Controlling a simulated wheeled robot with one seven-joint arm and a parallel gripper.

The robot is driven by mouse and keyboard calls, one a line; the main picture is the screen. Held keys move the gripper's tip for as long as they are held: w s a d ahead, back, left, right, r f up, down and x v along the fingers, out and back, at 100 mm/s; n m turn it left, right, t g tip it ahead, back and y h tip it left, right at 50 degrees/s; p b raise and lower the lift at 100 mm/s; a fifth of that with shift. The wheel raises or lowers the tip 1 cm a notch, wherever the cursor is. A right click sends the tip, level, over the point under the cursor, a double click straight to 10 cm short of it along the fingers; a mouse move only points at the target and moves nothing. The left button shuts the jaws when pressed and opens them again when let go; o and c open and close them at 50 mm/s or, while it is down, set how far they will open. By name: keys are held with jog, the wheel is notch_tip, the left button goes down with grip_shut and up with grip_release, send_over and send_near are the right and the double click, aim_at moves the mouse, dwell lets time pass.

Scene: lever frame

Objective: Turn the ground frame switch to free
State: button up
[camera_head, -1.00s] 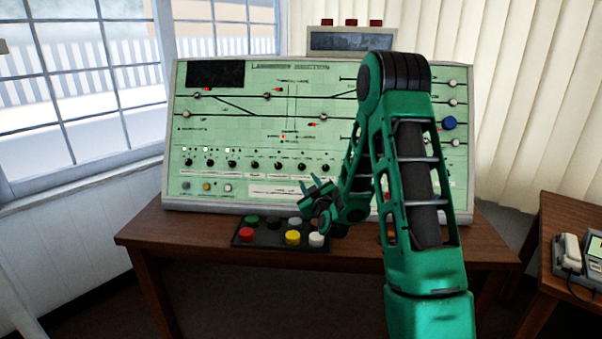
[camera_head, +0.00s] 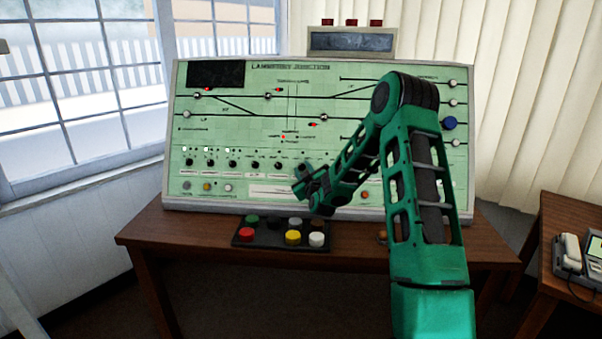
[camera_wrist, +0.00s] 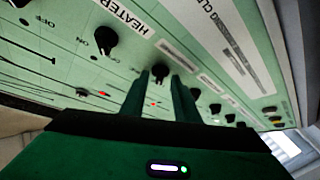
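The pale green control panel (camera_head: 235,125) has a row of black rotary knobs along its lower part. My gripper (camera_head: 302,178) is at the right end of the visible knobs and covers that part of the row. In the wrist view my gripper (camera_wrist: 160,80) is open, its two green fingers apart. A black knob (camera_wrist: 160,72) shows between and just beyond the fingertips; I cannot tell whether they touch it. Its small label is too blurred to read, so I cannot tell which knob is the ground frame switch. Another black knob (camera_wrist: 104,40) stands beside the HEATER label.
A dark button box (camera_head: 268,238) with coloured buttons lies on the wooden desk (camera_head: 190,230) below the panel. A blue knob (camera_head: 449,123) is at the panel's right. A grey display unit (camera_head: 350,41) stands behind. A telephone (camera_head: 570,252) is on the right-hand table.

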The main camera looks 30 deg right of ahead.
jog(key=c, duration=0.7)
